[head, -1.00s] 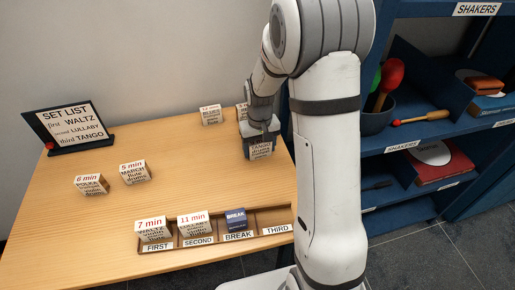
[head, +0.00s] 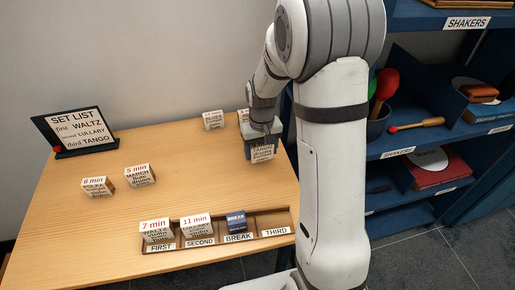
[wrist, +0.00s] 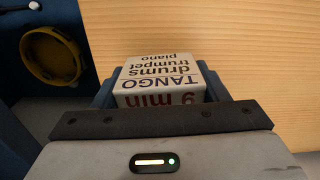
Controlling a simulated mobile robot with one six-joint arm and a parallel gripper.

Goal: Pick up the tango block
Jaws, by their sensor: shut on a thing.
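The tango block (head: 262,153) is a cream block lettered "TANGO drums trumpet piano". It is at the right side of the wooden table, between the fingers of my gripper (head: 262,141). In the wrist view the tango block (wrist: 160,78) shows its lettered face, with "9 min" in red upside down near the jaw. My gripper (wrist: 160,95) is shut on it, with dark fingers at both sides. I cannot tell for sure whether its underside is clear of the table.
A wooden tray (head: 268,235) at the table's front holds the waltz block (head: 156,230), lullaby block (head: 195,227) and blue break block (head: 236,221); its THIRD slot looks empty. Polka (head: 97,187), march (head: 139,175) and blues (head: 213,120) blocks stand elsewhere. Blue shelves (head: 420,140) are right.

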